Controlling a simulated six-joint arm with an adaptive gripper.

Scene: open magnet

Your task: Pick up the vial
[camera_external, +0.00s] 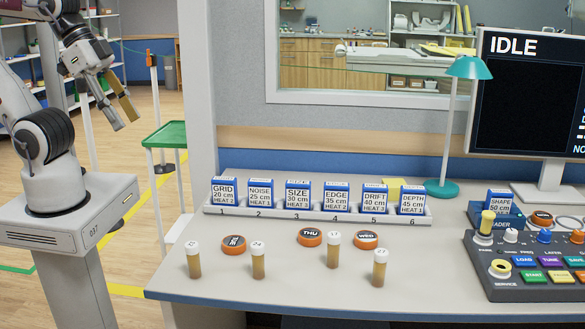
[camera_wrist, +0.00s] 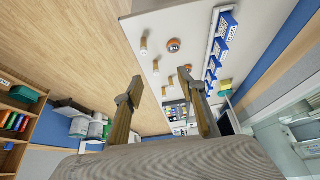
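Several amber vials with white numbered caps stand upright on the light desk (camera_external: 300,290). One is at the far left (camera_external: 194,263), one right of it (camera_external: 258,262), one farther back (camera_external: 333,252) and one at the right (camera_external: 380,270). Small vials also show beyond my fingers in the wrist view, one near the desk edge (camera_wrist: 144,47). Which one the task means cannot be told. My gripper (camera_external: 126,124) is raised left of the desk, well away from the vials. In the wrist view my gripper (camera_wrist: 160,76) has its fingers wide apart with nothing between them.
Orange discs, such as the THU disc (camera_external: 310,238), lie among the vials. A rack (camera_external: 330,215) of labelled boxes stands behind. A teal lamp (camera_external: 442,188), a monitor (camera_external: 525,100) and a button panel (camera_external: 540,265) are at the right. A green-topped stand (camera_external: 166,135) is near my arm.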

